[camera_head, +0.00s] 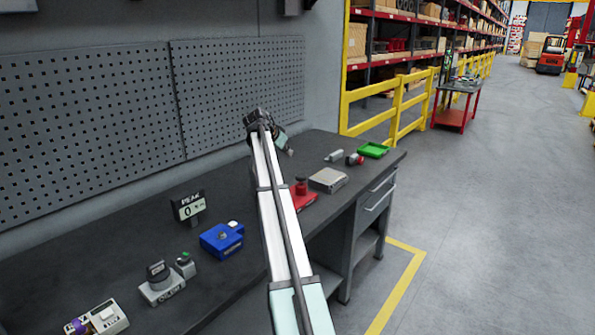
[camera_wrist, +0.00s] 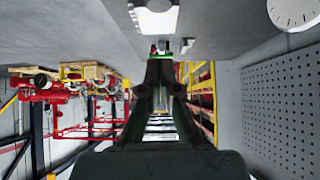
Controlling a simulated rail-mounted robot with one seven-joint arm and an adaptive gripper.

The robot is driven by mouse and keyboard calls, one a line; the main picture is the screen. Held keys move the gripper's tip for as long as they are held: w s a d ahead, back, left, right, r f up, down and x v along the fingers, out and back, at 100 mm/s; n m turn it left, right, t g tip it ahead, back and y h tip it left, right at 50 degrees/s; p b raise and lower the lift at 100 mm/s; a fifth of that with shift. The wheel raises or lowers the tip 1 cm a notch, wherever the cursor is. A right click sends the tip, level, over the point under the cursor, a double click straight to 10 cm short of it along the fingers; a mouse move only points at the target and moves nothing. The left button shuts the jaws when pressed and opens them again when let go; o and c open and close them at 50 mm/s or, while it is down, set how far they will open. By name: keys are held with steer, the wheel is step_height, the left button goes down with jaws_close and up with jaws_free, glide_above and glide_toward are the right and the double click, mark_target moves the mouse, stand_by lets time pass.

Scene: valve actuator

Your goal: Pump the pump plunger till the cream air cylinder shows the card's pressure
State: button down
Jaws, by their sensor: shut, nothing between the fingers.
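My gripper (camera_head: 289,151) hangs over the far half of the dark bench, partly behind my arm. In the wrist view its fingers (camera_wrist: 163,58) are together with nothing held. A red device with a red knob on top (camera_head: 302,190) stands just right of my arm; I cannot tell whether it is the pump with its plunger. A pale small cylinder (camera_head: 334,156) lies further back; I cannot tell whether it is the cream air cylinder. No readable pressure card shows. A round white dial (camera_wrist: 294,10) is cut off at the top right of the wrist view.
A display reading PEAK 0 (camera_head: 188,207), a blue box (camera_head: 222,240), a grey device (camera_head: 161,286) and a cream unit with a purple part (camera_head: 97,318) stand left of my arm. A grey box (camera_head: 328,180) and a green tray (camera_head: 374,150) are right. Pegboard (camera_head: 85,130) backs the bench.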

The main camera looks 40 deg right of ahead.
steer(key=p, duration=0.3)
glide_above(299, 176)
step_height(299, 176, down, 7)
step_height(299, 176, down, 3)
steer(key=shift+a+f+p, duration=0.1)
steer(key=shift+a+p, duration=0.05)
steer(key=shift+p, duration=0.4)
steer(key=shift+f, duration=0.4)
step_height(299, 176, down, 3)
steer(key=shift+r+b, duration=0.1)
steer(key=shift+b, duration=1.1)
steer(key=shift+s, duration=0.1)
